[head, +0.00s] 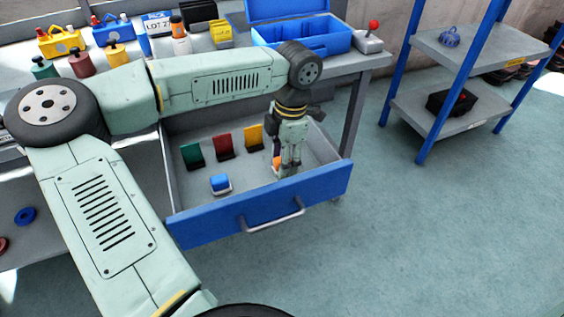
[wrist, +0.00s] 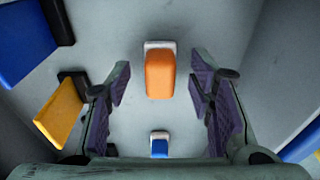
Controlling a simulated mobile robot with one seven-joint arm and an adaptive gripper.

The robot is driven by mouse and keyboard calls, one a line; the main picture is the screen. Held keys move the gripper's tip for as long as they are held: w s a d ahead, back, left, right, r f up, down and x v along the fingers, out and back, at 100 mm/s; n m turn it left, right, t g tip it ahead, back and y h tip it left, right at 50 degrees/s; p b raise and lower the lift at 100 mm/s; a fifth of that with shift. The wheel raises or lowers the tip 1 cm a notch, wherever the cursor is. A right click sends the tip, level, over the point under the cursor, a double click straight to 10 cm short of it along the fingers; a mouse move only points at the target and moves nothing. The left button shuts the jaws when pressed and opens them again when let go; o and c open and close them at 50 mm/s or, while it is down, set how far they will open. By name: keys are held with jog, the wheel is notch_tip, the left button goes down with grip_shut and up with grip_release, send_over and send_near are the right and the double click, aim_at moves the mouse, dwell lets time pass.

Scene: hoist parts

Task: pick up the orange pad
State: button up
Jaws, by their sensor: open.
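The orange pad (wrist: 160,76) lies in the open drawer, with a pale base at its end, and shows between and just beyond my fingers in the wrist view. In the head view only a bit of the orange pad (head: 277,162) shows beside my gripper, which hides the rest. My gripper (wrist: 160,95) is open, its purple-lined fingers on either side of the pad with gaps to it. In the head view my gripper (head: 288,168) reaches down into the right part of the drawer.
In the drawer (head: 261,218) stand a green pad (head: 192,155), a red pad (head: 224,146), a yellow pad (head: 253,138) and a small blue pad (head: 220,183). A blue open box (head: 330,42) sits on the bench above. The drawer walls surround my gripper.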

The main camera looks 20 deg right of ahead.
jog(key=shift+f, duration=0.2)
jog(key=shift+c, duration=0.5)
jog(key=c, duration=1)
